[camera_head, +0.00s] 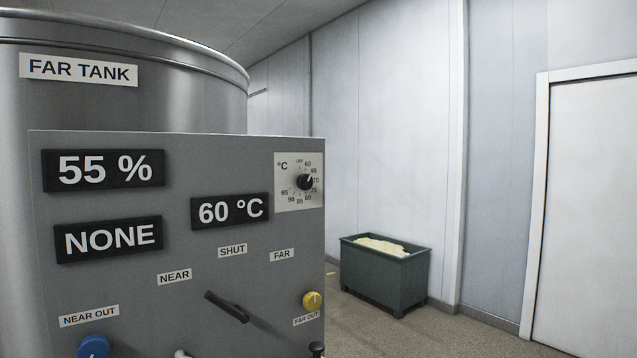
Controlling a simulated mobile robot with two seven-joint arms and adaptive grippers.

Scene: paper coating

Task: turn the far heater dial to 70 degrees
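The far heater dial (305,182) is a small black knob on a white scale plate (284,203) at the upper right of the grey panel (120,290). The plate is marked in °C, with numbers running around the knob. The knob's pale mark points up and to the right, around the 60 to 65 marks; it is too small to read exactly. The display (230,210) beside it reads 60 °C. Neither of my grippers is in view.
The steel far tank (190,95) stands behind the panel. Other displays read 55 % (104,170) and NONE (108,239). Below are a black lever (226,307), a yellow knob (313,301) and a blue knob (94,346).

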